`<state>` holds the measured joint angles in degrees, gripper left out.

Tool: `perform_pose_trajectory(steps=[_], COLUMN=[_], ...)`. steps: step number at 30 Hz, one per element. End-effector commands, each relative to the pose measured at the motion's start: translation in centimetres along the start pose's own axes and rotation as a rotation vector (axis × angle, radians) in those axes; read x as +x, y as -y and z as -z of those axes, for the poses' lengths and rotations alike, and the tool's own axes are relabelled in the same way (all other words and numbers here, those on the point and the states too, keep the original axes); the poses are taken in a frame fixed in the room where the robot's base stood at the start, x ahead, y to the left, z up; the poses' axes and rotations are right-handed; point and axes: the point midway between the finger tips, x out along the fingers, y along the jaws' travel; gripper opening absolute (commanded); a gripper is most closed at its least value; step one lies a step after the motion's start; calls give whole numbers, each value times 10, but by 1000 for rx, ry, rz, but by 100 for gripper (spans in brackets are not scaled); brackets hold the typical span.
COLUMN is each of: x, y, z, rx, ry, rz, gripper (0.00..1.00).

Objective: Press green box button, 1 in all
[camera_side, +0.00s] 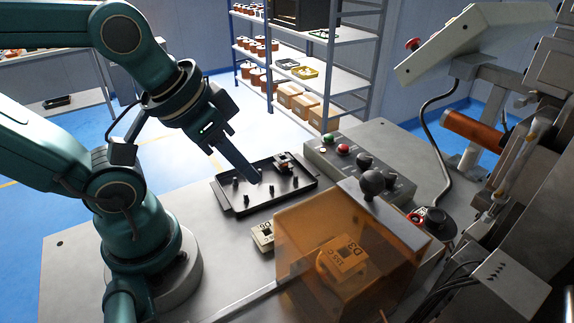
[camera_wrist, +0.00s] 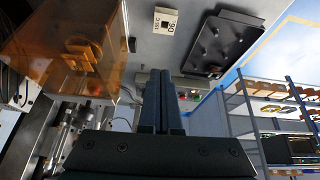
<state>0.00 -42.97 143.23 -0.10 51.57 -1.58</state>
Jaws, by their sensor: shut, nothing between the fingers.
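The grey control box (camera_side: 330,166) stands right of the black tray in the side view. Its green button (camera_side: 326,138) is at the far left end of its top, with a red button (camera_side: 343,149) beside it and black knobs further along. My gripper (camera_side: 256,179) is shut and empty. In the side view its tips appear over the black tray, left of the box and apart from it. In the wrist view the shut fingers (camera_wrist: 160,74) hide much of the control box; a small red spot shows just right of them.
The black tray (camera_side: 222,203) holds small pegs and one part. An orange translucent cover (camera_side: 292,262) stands in front of the control box, with a dark ball knob (camera_side: 372,181) by it. A pale labelled part (camera_side: 262,238) lies between tray and cover. Machinery fills the right side.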

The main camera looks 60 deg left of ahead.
Motion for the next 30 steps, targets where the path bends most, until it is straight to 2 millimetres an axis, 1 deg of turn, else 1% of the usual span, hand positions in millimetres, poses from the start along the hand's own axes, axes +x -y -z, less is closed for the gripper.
perform_pose_trajectory(steps=[2, 5, 9, 11, 15, 19, 23, 27, 29, 30], x=[-4, -15, -26, -27, -25, -17, -3, 17, 28, 35], y=[-5, -17, -30, -32, -31, -22, -5, 21, 35, 45], z=[6, 28, 70, 89, 133, 172, 207, 240, 251, 258], rx=[-68, -193, -442, -544, -780, -989, -1186, -1386, -1467, -1521], ry=[-17, -51, -51, -44, -20, 6, 31, 57, 67, 74], rz=[-24, -84, -176, -208, -277, -333, -381, -426, -443, -453], gripper=[0, 0, 0, 0, 0, 0, 0, 0, 0, 0])
